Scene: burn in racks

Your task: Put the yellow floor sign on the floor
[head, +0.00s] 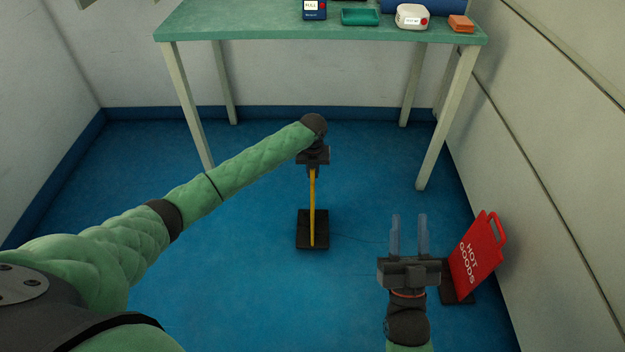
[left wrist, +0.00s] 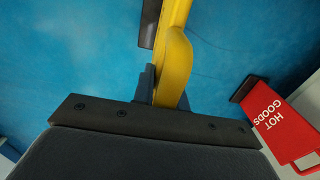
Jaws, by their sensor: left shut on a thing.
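The yellow floor sign (head: 312,205) shows edge-on in the head view, upright with a dark base (head: 312,240) at its lower end. It also shows in the left wrist view (left wrist: 176,55), running up between the fingers. My left gripper (head: 312,165) is shut on the top of the sign; its fingers show in the left wrist view (left wrist: 165,90). Whether the base touches the floor I cannot tell. My right gripper (head: 408,235) is open and empty at the lower right, its two pale fingers apart.
A red "HOT GOODS" sign (head: 477,255) stands on a dark base by the right wall, close to my right gripper. A green table (head: 320,32) stands at the back with small items on top. The blue floor (head: 250,290) around the yellow sign is clear.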

